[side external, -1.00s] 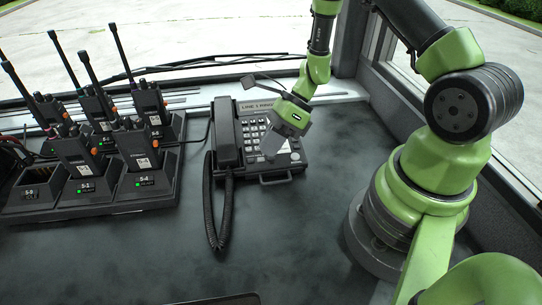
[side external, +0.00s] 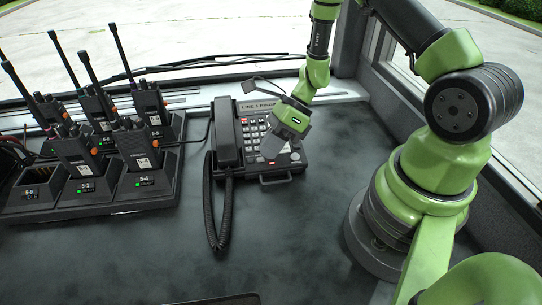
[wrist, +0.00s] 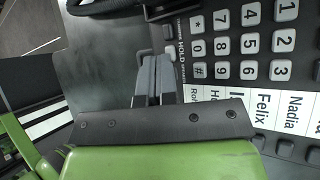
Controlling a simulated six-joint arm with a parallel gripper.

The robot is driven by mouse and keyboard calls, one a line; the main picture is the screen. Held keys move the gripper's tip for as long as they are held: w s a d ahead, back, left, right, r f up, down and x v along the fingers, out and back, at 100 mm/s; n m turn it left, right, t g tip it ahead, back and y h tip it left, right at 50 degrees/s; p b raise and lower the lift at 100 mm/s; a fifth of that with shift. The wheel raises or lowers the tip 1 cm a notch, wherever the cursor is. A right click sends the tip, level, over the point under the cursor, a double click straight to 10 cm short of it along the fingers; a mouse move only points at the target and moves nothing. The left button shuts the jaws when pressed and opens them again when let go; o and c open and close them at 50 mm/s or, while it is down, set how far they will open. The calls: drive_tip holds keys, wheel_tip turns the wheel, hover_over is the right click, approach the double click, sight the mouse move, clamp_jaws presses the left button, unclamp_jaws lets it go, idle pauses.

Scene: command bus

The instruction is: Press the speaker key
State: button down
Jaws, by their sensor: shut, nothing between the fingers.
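A black desk phone (side external: 284,167) stands on the counter, its handset (side external: 227,142) in the cradle on the left. My gripper (side external: 269,152) is over the lower part of its keypad. In the wrist view my shut, empty fingers (wrist: 153,62) point at the phone's edge beside the HOLD label, next to the number keys (wrist: 243,44).
A charging rack (side external: 146,191) with several handheld radios (side external: 137,150) stands at the left. A coiled cord (side external: 212,215) hangs in front of the phone. Paper name labels (wrist: 264,106) lie beside the keypad. The counter (side external: 300,230) in front is clear.

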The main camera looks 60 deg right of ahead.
drive_tip(key=shift+r, duration=0.1)
drive_tip(key=shift+a+r, duration=0.1)
drive_tip(key=shift+r, duration=0.55)
drive_tip(key=shift+s+a+r, duration=0.15)
drive_tip(key=shift+r, duration=1.1)
drive_tip(key=shift+s+a+r, duration=0.1)
drive_tip(key=shift+s+r, duration=0.05)
drive_tip(key=shift+r, duration=1.1)
wheel_tip(320, 180, up, 12)
drive_tip(key=n+h, duration=0.2)
drive_tip(key=n, duration=0.9)
hover_over(271, 162)
drive_tip(key=s+a, duration=0.3)
drive_tip(key=s+r+n+t+h, duration=0.4)
drive_tip(key=s+r+n, duration=0.5)
drive_tip(key=n, duration=0.4)
drive_tip(key=shift+s+t, duration=0.35)
drive_tip(key=shift+t, duration=0.05)
